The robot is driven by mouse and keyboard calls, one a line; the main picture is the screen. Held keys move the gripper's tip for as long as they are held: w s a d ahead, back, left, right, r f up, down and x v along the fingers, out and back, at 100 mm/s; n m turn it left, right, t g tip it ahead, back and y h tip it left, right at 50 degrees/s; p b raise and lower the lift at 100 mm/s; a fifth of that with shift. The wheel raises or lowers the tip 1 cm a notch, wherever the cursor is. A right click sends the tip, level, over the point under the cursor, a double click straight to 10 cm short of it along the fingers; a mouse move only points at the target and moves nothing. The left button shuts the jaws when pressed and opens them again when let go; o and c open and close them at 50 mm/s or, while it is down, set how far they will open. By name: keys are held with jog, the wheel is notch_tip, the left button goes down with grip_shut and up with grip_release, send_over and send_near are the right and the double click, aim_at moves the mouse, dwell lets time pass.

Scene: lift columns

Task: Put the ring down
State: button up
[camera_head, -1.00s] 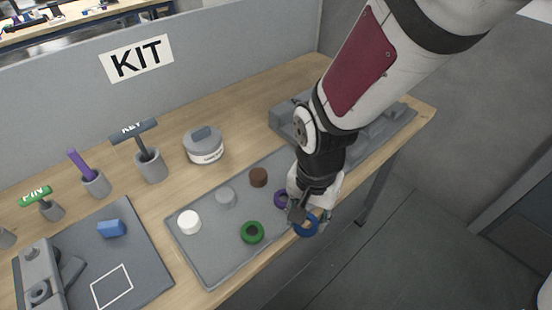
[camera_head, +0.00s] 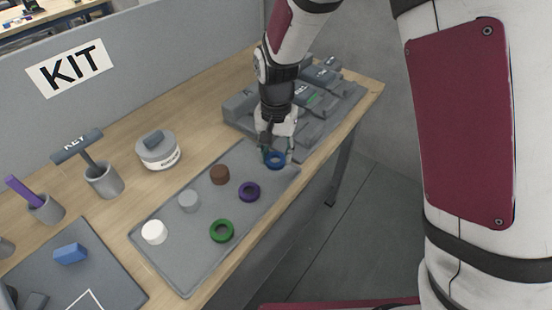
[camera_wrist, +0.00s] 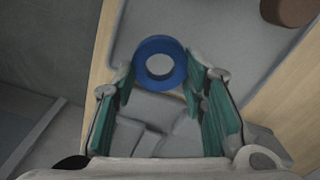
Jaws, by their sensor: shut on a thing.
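A blue ring (camera_head: 277,166) is held in my gripper (camera_head: 272,150) over the far right end of the grey tray (camera_head: 186,268). In the wrist view the blue ring (camera_wrist: 160,45) sits between the tips of the two green-padded fingers, its hole facing the camera. The gripper is shut on it. I cannot tell whether the ring touches the tray. A purple ring (camera_head: 249,198) and a green ring (camera_head: 221,239) lie on the tray, apart from the blue one.
The tray also bears a brown piece (camera_head: 220,174), a grey piece (camera_head: 188,200) and a white piece (camera_head: 154,232). A stepped grey fixture (camera_head: 240,112) stands close behind my gripper. A lidded container (camera_head: 160,155) and tool holders stand left. The table's front edge is near.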

jog(key=shift+s+f, duration=0.1)
jog(key=shift+f, duration=1.5)
jog(key=shift+f, duration=0.2)
jog(key=o, duration=1.3)
notch_tip(320, 180, up, 12)
jog(key=shift+r, duration=0.25)
jog(key=s+d+r+n+t, duration=0.2)
jog(key=s+d+r+t, duration=0.1)
jog(key=s+d+r, duration=1.15)
jog(key=shift+n+t, duration=0.6)
jog(key=s+d, duration=0.1)
jog(key=s, duration=0.1)
jog(key=s+d, duration=0.2)
jog(key=s, duration=0.1)
jog(key=s+d+f, duration=0.1)
jog(key=s, duration=0.2)
jog(key=shift+s+d, duration=0.15)
jog(key=shift+s, duration=0.05)
